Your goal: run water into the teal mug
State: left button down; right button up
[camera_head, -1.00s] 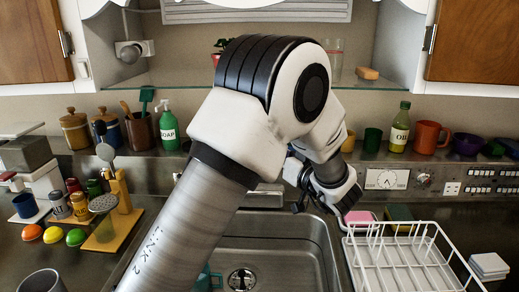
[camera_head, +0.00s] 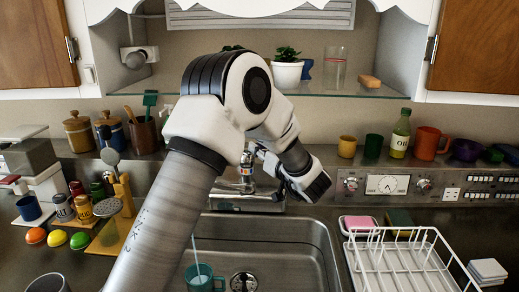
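The teal mug (camera_head: 205,280) stands in the sink basin (camera_head: 285,236), near its front left, partly hidden by my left arm. A thin pale streak that looks like running water (camera_head: 196,252) comes down into the mug. The metal tap (camera_head: 247,172) stands behind the basin; my arm hides part of it, including the spout. My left gripper (camera_head: 278,188) is just right of the tap, angled down, apart from the mug. Its fingers are small and partly hidden, so their opening is unclear. My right gripper is out of view.
A white dish rack (camera_head: 405,262) and a pink sponge (camera_head: 359,222) are right of the sink. A glass shelf (camera_head: 350,91) with a potted plant (camera_head: 287,70) hangs above. A tool stand, tins and coloured timers (camera_head: 57,238) crowd the left counter.

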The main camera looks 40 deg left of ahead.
pick_arm(q)
jog(key=shift+f+b, duration=0.4)
jog(key=shift+b, duration=0.1)
jog(key=shift+d+f+y+b, duration=0.2)
jog(key=shift+y+b, duration=0.15)
jog(key=shift+y, duration=0.25)
jog(key=shift+s+r, duration=0.1)
jog(key=shift+r, duration=0.1)
jog(key=c, duration=1.1)
grip_release()
jog(key=v, duration=1.1)
jog(key=shift+s+d+f, duration=0.15)
jog(key=shift+d+f, duration=0.05)
jog(key=shift+d, duration=0.15)
